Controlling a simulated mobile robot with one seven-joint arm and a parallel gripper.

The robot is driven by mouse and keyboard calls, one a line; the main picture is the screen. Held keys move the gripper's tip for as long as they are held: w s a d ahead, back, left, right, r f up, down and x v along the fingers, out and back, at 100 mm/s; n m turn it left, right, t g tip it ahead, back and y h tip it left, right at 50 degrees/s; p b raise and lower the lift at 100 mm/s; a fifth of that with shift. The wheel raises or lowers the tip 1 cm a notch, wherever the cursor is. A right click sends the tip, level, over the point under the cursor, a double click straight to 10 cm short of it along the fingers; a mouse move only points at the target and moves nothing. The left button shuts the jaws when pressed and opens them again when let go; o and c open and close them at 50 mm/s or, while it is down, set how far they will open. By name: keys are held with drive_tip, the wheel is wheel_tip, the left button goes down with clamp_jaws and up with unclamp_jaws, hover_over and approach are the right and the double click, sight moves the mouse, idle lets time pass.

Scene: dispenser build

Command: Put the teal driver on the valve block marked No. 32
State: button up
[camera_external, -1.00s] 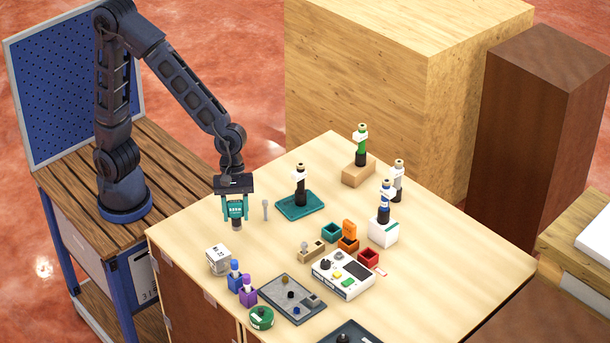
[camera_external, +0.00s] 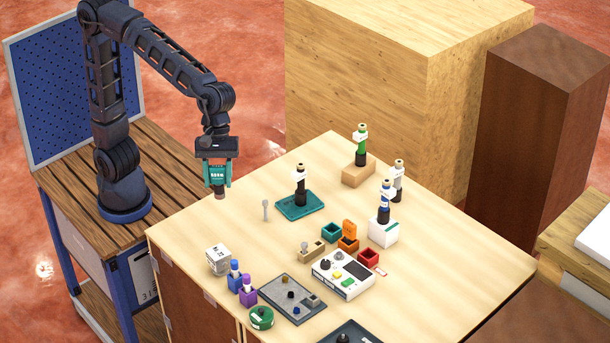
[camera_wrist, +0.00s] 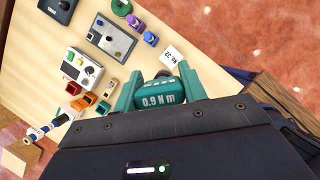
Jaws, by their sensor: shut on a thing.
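The teal driver (camera_wrist: 158,98), marked 0.9 N m, is held between the two teal fingers of my gripper (camera_wrist: 157,90). In the external view my gripper (camera_external: 217,185) is raised at the table's back-left edge, with the teal driver's dark tip (camera_external: 219,195) pointing down. The white valve block (camera_external: 218,259) stands at the table's left side, nearer the camera than my gripper. It also shows in the wrist view (camera_wrist: 173,57), with small dark lettering that seems to read No. 32. The driver is apart from the block.
Blue and purple holders (camera_external: 242,288), a green round tin (camera_external: 261,317) and a grey tray (camera_external: 291,298) stand near the block. A black bottle stands on a teal mat (camera_external: 286,210). A white control box (camera_external: 343,277) and small coloured bins (camera_external: 368,257) are mid-table.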

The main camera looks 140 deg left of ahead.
drive_tip(key=d+r, duration=0.2)
drive_tip(key=d, duration=0.1)
hover_over(217, 254)
wheel_tip(217, 254, down, 20)
drive_tip(key=shift+r, duration=0.15)
idle(0.4)
drive_tip(key=o, duration=1.1)
drive_tip(key=shift+c, duration=0.2)
